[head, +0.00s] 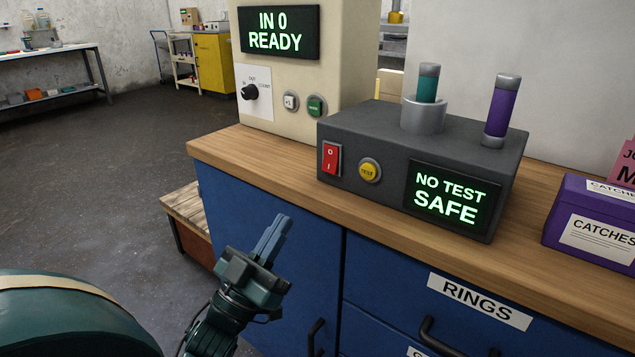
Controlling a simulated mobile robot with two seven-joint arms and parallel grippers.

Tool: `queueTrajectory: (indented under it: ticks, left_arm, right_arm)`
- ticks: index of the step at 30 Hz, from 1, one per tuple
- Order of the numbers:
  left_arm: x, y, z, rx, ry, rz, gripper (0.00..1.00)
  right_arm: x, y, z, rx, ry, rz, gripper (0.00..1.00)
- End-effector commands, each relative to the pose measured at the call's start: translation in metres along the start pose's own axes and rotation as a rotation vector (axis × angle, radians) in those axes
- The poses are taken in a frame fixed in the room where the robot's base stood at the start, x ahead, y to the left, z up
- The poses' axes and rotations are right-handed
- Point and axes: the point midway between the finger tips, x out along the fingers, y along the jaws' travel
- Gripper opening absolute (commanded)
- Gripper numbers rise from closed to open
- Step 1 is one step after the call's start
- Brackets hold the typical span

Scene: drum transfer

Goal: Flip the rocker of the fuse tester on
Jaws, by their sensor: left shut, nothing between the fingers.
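The fuse tester (335,190) is a dark grey box on the wooden worktop. Its red rocker (331,159), marked O above and I below, is at the left of the front face. A yellow TEST button (369,170) is to its right. The tester's screen (447,196) reads "NO TEST SAFE" in green. A teal fuse (428,84) stands in the round socket on top, and a purple fuse (501,111) stands at the right. My left gripper (274,233) is shut and empty, in front of the blue cabinet, below and left of the rocker, apart from it. My right gripper is not in view.
A cream machine (345,65) with a screen reading "IN 0 READY", a knob and two buttons stands left of the tester. A purple CATCHES box (592,222) is at the right. The worktop edge (250,171) lies between my gripper and the tester. The floor at left is clear.

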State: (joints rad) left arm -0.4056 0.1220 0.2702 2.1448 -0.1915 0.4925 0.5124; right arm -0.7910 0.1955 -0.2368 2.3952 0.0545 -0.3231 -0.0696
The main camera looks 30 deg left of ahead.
Motion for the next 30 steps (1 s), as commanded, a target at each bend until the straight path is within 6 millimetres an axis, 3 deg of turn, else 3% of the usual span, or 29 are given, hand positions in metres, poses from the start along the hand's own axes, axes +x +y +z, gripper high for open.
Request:
queueTrajectory:
  ticks: [11,18,30]
  left_arm:
    - [0.082,0.000,-0.002,0.002,0.006,0.002,0.00]
    - [0.102,0.000,0.023,-0.001,0.001,-0.001,0.00]
    - [0.107,0.000,0.028,0.000,0.000,0.000,0.00]
  right_arm:
    - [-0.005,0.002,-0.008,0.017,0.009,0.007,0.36]
    - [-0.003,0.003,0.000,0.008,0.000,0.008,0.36]
    - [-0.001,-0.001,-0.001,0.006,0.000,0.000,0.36]
